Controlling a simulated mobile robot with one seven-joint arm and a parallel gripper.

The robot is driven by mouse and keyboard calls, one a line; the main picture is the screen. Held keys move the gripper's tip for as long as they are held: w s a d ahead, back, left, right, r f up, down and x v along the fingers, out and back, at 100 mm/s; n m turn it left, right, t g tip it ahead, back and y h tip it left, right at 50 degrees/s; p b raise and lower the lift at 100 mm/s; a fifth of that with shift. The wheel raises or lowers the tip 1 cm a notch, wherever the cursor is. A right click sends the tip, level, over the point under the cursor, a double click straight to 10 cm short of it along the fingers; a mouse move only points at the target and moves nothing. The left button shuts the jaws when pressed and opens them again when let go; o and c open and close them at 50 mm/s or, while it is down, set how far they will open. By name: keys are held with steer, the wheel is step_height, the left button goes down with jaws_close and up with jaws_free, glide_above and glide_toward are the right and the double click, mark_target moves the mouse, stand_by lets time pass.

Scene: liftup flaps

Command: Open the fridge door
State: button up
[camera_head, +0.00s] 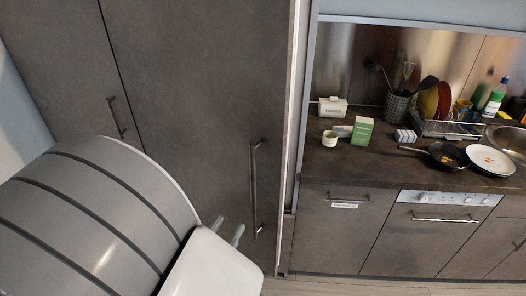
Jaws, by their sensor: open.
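The fridge door seems to be the tall grey-brown panel (205,90) in the middle left of the head view. It looks closed, flush with the cabinet front. A long vertical metal handle (254,185) is on its right side. My gripper (226,231) is at the lower middle, with two grey fingers pointing up and right. The fingers are open with nothing between them. In the picture they are left of the handle's lower end and apart from it. My white hand and grey arm hide the lower part of the door.
Another tall panel with a shorter handle (116,118) is on the left. To the right is a counter (340,172) with a green box (362,131), a pan (448,154), a plate (490,160) and a dish rack. An oven front (425,235) is below. Light floor shows at the bottom.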

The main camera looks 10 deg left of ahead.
mark_target(252, 189)
steer(key=p+x, duration=0.1)
steer(key=x, duration=1.2)
steer(key=shift+w+d, duration=0.1)
steer(key=shift+w, duration=0.15)
steer(key=shift+c, duration=0.3)
jaws_close()
stand_by(0.5)
